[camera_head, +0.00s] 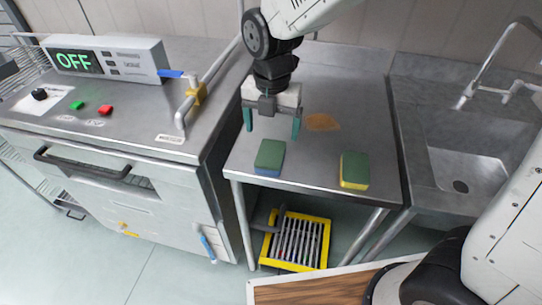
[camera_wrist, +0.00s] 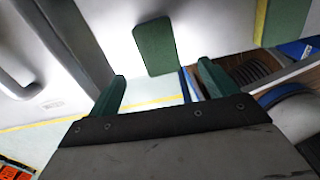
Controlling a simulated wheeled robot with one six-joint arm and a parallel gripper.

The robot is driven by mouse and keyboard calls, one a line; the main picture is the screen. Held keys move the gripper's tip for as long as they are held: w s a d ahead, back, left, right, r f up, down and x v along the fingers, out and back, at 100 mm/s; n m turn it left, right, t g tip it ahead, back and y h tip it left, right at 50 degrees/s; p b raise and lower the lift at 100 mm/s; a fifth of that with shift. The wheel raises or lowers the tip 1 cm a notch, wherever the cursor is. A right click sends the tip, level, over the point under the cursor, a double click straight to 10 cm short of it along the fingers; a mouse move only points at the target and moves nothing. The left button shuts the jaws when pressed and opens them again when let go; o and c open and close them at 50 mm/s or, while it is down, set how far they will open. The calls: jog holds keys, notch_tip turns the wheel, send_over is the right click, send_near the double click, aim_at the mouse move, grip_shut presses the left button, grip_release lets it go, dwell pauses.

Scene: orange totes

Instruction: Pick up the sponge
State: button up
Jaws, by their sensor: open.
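Two sponges lie on the steel table. The left one is a green and blue sponge (camera_head: 269,158) near the front edge, green side up. The right one is a green and yellow sponge (camera_head: 354,171), also green side up. My gripper (camera_head: 271,124) is open and empty, above the table and behind the left sponge in the head view. In the wrist view my gripper (camera_wrist: 162,75) has its two green fingers apart. The left sponge (camera_wrist: 155,45) shows beyond the gap between them, and the right sponge (camera_wrist: 282,20) is partly cut off at the upper right.
An orange-brown patch (camera_head: 322,122) lies on the table (camera_head: 345,105) right of my gripper. A fryer-like unit with an "OFF" display (camera_head: 75,61) and a bent pipe (camera_head: 205,85) stands left. A sink (camera_head: 466,165) is right. A yellow-framed grate (camera_head: 297,240) is below.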

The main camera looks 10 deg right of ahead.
aim_at(270, 154)
jog(key=shift+a+f+n, duration=0.25)
jog(key=shift+f+n, duration=0.05)
jog(key=shift+f, duration=0.15)
notch_tip(270, 154, down, 7)
jog(key=shift+s+f, duration=0.1)
jog(key=shift+f, duration=0.1)
jog(key=c, duration=1.1)
